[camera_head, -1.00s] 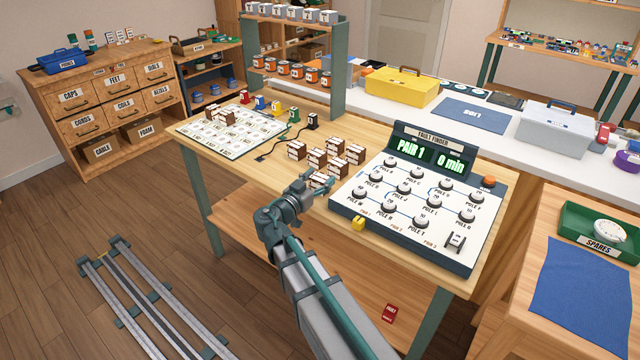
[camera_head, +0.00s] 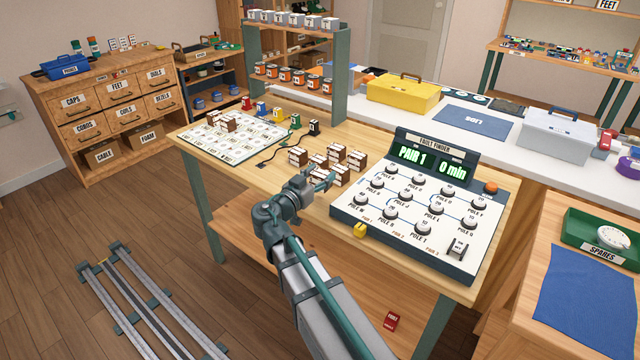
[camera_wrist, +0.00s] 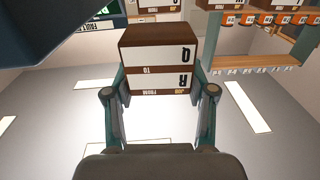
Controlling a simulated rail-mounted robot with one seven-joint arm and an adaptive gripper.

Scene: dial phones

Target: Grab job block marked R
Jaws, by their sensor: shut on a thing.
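My gripper (camera_head: 322,181) is at the front of the cluster of job blocks on the wooden workbench. In the wrist view my gripper (camera_wrist: 159,86) has its two fingers against the sides of a brown-and-white job block (camera_wrist: 157,54). The block's label appears upside down and reads FROM R, TO Q.
The fault finder panel (camera_head: 408,205) with knobs and a PAIR 1 display stands right of my gripper. A white card board (camera_head: 235,140) with a few blocks lies at the left. Small coloured pieces and a black cable (camera_head: 270,158) lie behind. Bare wood shows at the front left.

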